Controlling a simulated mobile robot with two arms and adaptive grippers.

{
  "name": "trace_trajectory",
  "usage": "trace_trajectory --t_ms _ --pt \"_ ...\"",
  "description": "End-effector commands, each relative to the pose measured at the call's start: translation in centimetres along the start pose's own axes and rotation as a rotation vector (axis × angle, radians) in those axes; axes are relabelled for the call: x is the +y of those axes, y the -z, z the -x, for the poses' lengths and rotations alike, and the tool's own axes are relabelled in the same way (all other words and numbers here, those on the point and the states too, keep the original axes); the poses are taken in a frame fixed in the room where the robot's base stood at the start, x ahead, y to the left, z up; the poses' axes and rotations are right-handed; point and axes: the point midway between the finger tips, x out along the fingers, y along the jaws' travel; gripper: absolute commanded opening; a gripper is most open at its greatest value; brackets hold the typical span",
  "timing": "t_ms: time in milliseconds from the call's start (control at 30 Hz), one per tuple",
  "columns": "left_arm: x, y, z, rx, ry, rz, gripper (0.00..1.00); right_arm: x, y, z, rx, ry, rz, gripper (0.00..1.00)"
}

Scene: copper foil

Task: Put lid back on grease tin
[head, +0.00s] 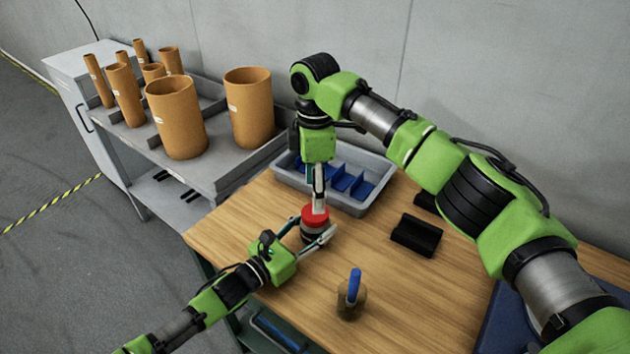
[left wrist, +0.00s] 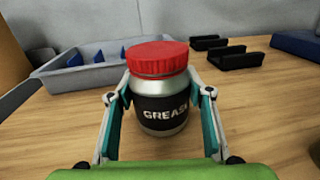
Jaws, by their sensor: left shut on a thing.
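The grease tin (left wrist: 160,108) is a silver jar with a black "GREASE" label, standing upright on the wooden table; its lower part shows in the head view (head: 311,234). The red lid (left wrist: 159,56) rests on the tin's top, and in the head view (head: 315,214) it is partly covered. My left gripper (head: 321,239) is shut around the tin's sides, one finger on each side (left wrist: 160,110). My right gripper (head: 319,199) points down at the lid in the head view. It does not show in the left wrist view, so its contact with the lid and its jaws are unclear.
A grey tray (head: 378,172) with blue dividers stands behind the tin. Black cradle-like blocks (head: 416,235) are to the right. A small pot (head: 351,308) with a blue-handled tool stands in front. Brown tubes (head: 249,108) stand on a grey rack at left.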

Motion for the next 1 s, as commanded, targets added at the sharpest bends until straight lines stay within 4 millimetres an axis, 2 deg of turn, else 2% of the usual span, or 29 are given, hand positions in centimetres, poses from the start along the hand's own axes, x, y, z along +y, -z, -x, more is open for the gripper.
trace_trajectory --t_ms 100,333,500,767,933,1000 --pt "0.0 0.0 0.0 0.000 0.001 0.000 0.00 -0.1 0.0 -2.1 -0.001 0.003 -0.001 0.58" --pt "0.0 0.0 0.0 0.000 0.001 0.000 0.00 0.0 0.0 -5.1 0.000 0.002 -0.002 0.58" --pt "0.0 0.0 0.0 0.000 0.000 0.000 0.00 0.0 -0.1 -6.0 0.000 0.001 -0.002 0.58" --pt "0.0 0.0 0.0 0.000 0.000 0.000 0.00 0.0 -0.1 -6.0 0.000 0.000 -0.002 0.58" --pt "0.0 0.0 0.0 0.000 0.000 0.000 0.00 0.0 -0.1 -6.0 0.000 0.000 -0.002 0.18" --pt "0.0 0.0 0.0 0.000 0.000 0.000 0.00 0.0 -0.1 -6.0 0.000 0.000 -0.002 0.17"
